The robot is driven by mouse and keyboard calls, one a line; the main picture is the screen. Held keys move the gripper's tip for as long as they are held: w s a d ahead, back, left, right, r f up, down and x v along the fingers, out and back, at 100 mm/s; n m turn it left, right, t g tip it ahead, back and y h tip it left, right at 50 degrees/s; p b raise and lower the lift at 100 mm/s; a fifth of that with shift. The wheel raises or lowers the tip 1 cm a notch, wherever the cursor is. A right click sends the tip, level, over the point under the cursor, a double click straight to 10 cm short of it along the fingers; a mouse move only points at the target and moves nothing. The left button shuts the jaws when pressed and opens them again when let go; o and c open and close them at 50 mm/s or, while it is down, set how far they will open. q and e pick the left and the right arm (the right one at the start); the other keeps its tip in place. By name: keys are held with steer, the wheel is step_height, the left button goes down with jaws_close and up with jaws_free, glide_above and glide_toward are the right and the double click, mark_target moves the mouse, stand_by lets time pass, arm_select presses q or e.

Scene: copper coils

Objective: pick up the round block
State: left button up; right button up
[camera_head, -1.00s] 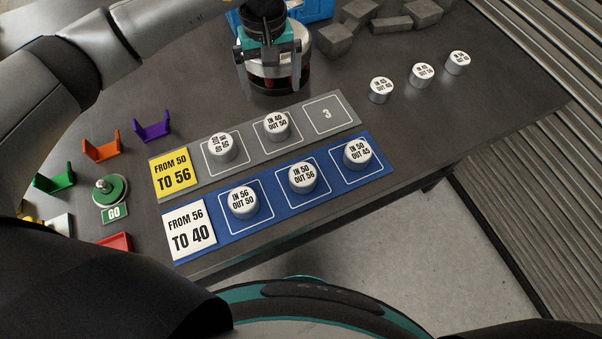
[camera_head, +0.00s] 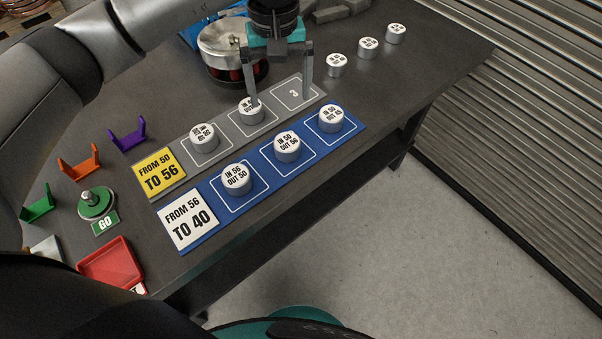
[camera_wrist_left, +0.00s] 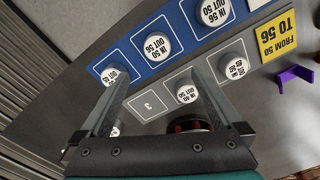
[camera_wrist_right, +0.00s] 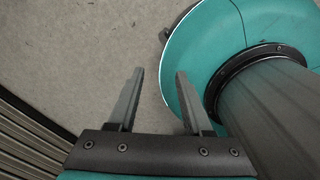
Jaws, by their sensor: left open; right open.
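White round blocks with printed labels stand on the table. Two are on the grey strip (camera_head: 183,158), at its first slot (camera_head: 204,138) and middle slot (camera_head: 246,117); the slot marked 3 (camera_head: 290,91) is bare. Three more (camera_head: 287,147) are on the blue strip (camera_head: 262,188). Three loose ones (camera_head: 368,49) stand in a row at the back right. My left gripper (camera_head: 280,100) is open and empty, pointing down over the grey strip's far end, one finger partly hiding the middle block, also seen in the left wrist view (camera_wrist_left: 186,91). My right gripper (camera_wrist_right: 160,73) is open and empty, above the floor.
A round silver-topped device (camera_head: 222,40) stands behind the grey strip. Purple (camera_head: 127,136), orange (camera_head: 80,160) and green (camera_head: 38,205) holders, a green GO button (camera_head: 96,203) and a red tray (camera_head: 110,266) are at left. The table between strips and loose blocks is clear.

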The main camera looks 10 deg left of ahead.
arm_select(q)
glide_above(287, 141)
step_height(287, 141, down, 5)
steer(key=shift+s+a+r, duration=0.1)
step_height(287, 141, down, 4)
steer(key=shift+f+b, duration=0.15)
steer(key=shift+b, duration=0.4)
steer(key=shift+f, duration=0.65)
step_height(287, 141, down, 4)
steer(key=shift+f+b, duration=0.25)
steer(key=shift+b, duration=0.15)
steer(key=shift+f, duration=0.2)
steer(key=c, duration=0.8)
steer(key=shift+r, duration=0.1)
steer(key=c, duration=0.7)
steer(key=shift+c, duration=0.4)
arm_select(e)
steer(key=shift+t, duration=0.4)
steer(key=w, duration=0.1)
steer(key=w+f, duration=0.2)
steer(key=w, duration=0.1)
steer(key=shift+w, duration=0.1)
arm_select(q)
steer(key=shift+r, duration=0.1)
